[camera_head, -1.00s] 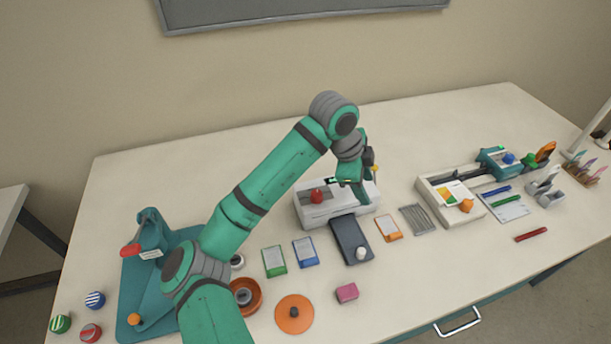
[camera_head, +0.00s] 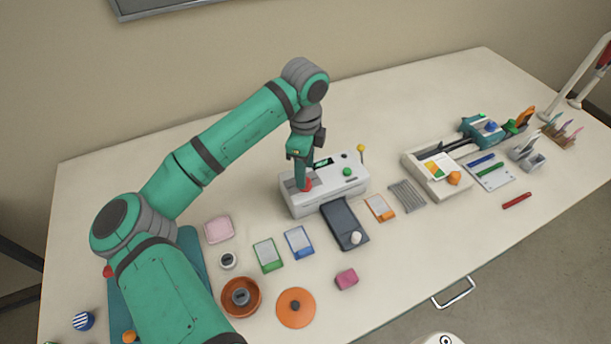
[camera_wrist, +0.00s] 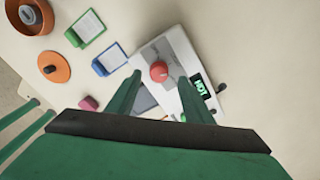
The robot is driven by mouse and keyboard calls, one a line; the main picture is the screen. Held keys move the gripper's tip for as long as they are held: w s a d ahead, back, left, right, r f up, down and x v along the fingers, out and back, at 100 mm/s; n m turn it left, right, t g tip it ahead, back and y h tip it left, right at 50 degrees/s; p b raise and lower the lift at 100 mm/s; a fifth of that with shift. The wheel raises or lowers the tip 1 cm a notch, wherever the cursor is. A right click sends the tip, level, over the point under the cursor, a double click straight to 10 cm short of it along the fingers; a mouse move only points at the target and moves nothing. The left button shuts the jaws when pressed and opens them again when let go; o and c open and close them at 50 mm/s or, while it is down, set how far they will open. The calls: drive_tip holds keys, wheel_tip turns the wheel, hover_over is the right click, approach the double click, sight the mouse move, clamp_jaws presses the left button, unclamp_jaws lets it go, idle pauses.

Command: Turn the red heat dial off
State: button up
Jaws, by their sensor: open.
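The white laminator (camera_head: 325,190) stands in the middle of the table. Its red heat dial (camera_wrist: 159,71) is on its top, toward the left end; in the head view the dial (camera_head: 306,184) is partly hidden by my fingers. A small display (camera_wrist: 200,87) on the laminator shows green letters that look like "HOT". My gripper (camera_wrist: 156,81) is open, pointing down over the laminator, with one finger on either side of the dial in the wrist view. I cannot tell whether the fingers touch the dial.
A green button (camera_head: 347,172) and a yellow-tipped lever (camera_head: 361,149) are on the laminator's right. A dark pouch tray (camera_head: 345,224) lies in front. Blue (camera_head: 299,242) and green (camera_head: 268,255) cards lie front left, an orange card (camera_head: 380,208) front right. The table behind is clear.

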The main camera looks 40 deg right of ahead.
drive_tip(key=shift+a+f, duration=0.2)
drive_tip(key=shift+f, duration=1)
drive_tip(key=shift+d+f, duration=0.1)
drive_tip(key=shift+f, duration=0.55)
drive_tip(key=shift+s+d, duration=0.1)
drive_tip(key=shift+s, duration=0.05)
drive_tip(key=shift+c, duration=0.6)
drive_tip(key=c, duration=0.9)
